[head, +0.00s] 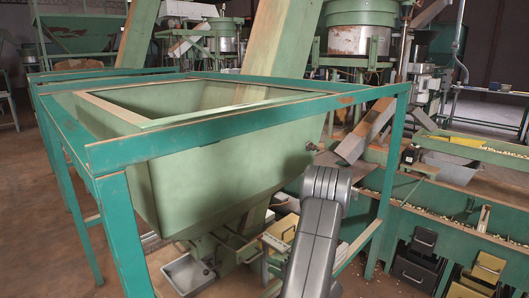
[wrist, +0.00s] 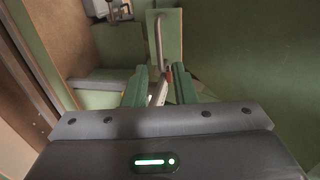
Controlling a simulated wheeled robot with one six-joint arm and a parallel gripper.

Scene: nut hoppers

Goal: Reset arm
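My arm (head: 318,225) is a grey jointed link rising from the bottom middle of the head view, in front of the green hopper (head: 225,145). My gripper cannot be made out in that view. In the wrist view, my gripper (wrist: 160,82) shows two dark green fingers standing apart. A thin pale bar with a red spot (wrist: 160,90) shows in the gap between them, and I see no finger clearly closed on it. Beyond the fingertips, a bent metal handle (wrist: 158,38) stands against a green panel (wrist: 172,50).
A teal frame (head: 235,137) surrounds the hopper close to my arm. Bins (head: 415,255) and a conveyor bench (head: 470,190) stand to the right. A metal tray (head: 187,272) lies under the hopper. In the wrist view, brown and green walls close in on both sides.

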